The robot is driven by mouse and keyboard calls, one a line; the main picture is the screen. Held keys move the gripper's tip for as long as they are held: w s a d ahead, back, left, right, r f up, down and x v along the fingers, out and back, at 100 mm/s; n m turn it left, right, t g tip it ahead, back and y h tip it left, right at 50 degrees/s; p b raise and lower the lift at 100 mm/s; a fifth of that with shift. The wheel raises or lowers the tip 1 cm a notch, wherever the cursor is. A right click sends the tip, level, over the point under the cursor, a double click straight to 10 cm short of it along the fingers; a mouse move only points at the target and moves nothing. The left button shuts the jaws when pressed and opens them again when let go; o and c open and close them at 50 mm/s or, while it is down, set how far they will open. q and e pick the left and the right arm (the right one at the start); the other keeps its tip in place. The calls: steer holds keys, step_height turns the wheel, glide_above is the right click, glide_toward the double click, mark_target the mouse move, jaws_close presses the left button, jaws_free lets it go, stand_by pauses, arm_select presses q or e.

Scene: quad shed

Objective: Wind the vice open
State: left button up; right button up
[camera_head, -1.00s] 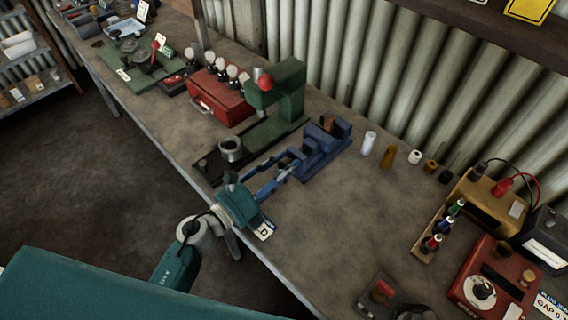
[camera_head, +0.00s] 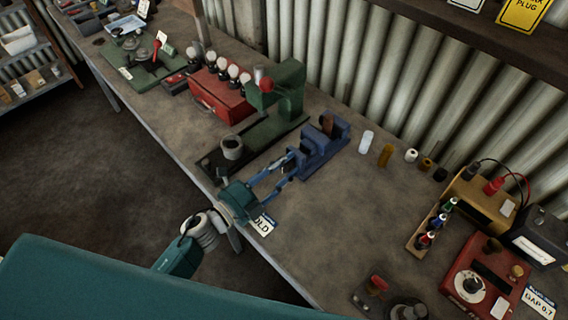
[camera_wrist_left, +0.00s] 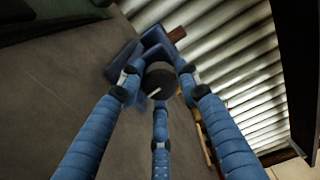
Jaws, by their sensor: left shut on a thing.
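The blue vice (camera_head: 322,148) stands on the workbench, to the right of the green press. It also shows in the left wrist view (camera_wrist_left: 150,48), where brown material shows at its jaws. My left gripper (camera_head: 284,170) reaches it from the bench's front edge, its blue fingers pointing at the vice's near end. In the left wrist view, the fingers are closed around a dark round hub with a pale mark (camera_wrist_left: 159,82), at the vice's screw end. The fingers hide part of the hub. How wide the vice jaws stand is hard to tell. My right gripper is not in view.
The green press (camera_head: 287,92) stands close on the left, with a red toolbox (camera_head: 222,98) beyond. A white cylinder (camera_head: 366,142) and a brown one (camera_head: 386,155) stand just right of the vice. The bench's front middle is clear.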

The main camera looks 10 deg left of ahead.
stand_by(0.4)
arm_select(q)
steer(key=o, duration=1.2)
steer(key=v, duration=1.2)
steer(key=shift+s+f, duration=0.1)
